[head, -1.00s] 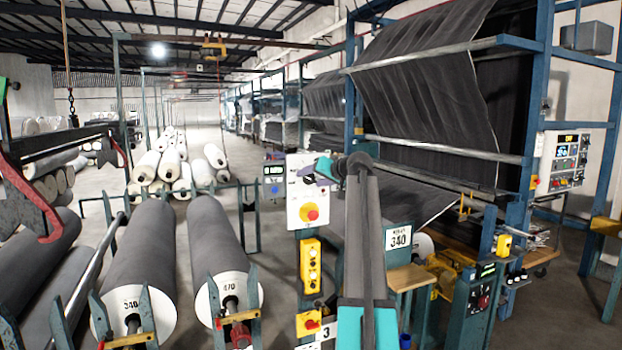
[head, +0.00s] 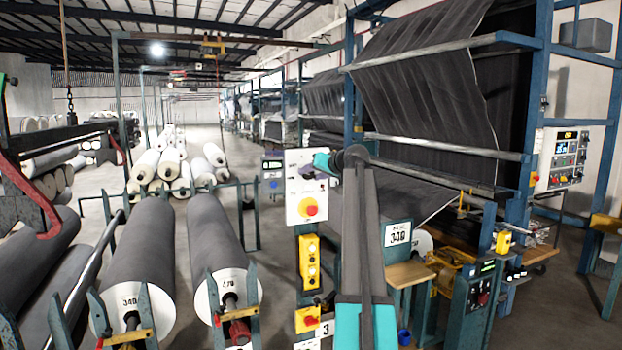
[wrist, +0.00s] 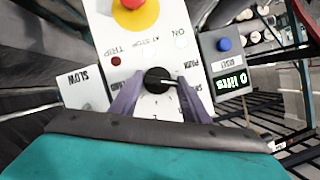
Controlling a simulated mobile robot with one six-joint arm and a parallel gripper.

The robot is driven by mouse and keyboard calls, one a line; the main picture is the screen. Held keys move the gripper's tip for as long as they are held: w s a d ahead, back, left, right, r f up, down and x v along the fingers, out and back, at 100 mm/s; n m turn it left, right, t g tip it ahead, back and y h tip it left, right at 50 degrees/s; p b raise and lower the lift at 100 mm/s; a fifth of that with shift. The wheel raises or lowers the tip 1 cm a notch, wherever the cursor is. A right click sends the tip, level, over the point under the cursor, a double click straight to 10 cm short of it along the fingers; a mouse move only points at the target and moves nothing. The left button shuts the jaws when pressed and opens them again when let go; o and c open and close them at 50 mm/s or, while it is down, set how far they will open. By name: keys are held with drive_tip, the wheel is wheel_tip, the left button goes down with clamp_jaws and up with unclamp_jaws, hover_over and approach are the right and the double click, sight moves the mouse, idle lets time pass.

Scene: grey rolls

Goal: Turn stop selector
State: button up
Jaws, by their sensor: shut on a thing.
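The stop selector is a round black knob (wrist: 156,82) with a pale pointer line, low on a white control panel in the wrist view. The pointer line points to the right in that view. My gripper (wrist: 161,80) has its two purple fingers on either side of the knob and is shut on it. The panel's lettering appears upside down, with TRIP, PARK and AT STOP legible around the knob. In the head view the white panel (head: 293,209) stands left of my arm, and the knob is mostly hidden by the gripper.
A red stop button on a yellow base (head: 311,209) sits on the same panel, close to the knob. A yellow button box (head: 309,262) hangs below. A grey box with a blue button (wrist: 223,44) adjoins the panel. Large grey rolls (head: 215,235) lie left; a fabric frame stands right.

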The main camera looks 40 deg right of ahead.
drive_tip(key=shift+w+a+r+n+g+h+b, duration=0.2)
drive_tip(key=shift+n+h+b, duration=0.75)
drive_tip(key=shift+b, duration=0.7)
drive_tip(key=shift+w+a+n+g+h+b, duration=0.1)
drive_tip(key=shift+a+n+g+h+b, duration=0.3)
drive_tip(key=shift+n+b, duration=1.05)
drive_tip(key=shift+d+h, duration=0.2)
drive_tip(key=shift+h, duration=0.05)
drive_tip(key=o, duration=1)
drive_tip(key=shift+w+a, duration=0.1)
drive_tip(key=shift+s+a+b, duration=0.1)
drive_tip(key=shift+s+b, duration=0.3)
drive_tip(key=shift+s, duration=0.3)
drive_tip(key=b+v, duration=0.2)
drive_tip(key=v, duration=1)
drive_tip(key=shift+s+r, duration=0.2)
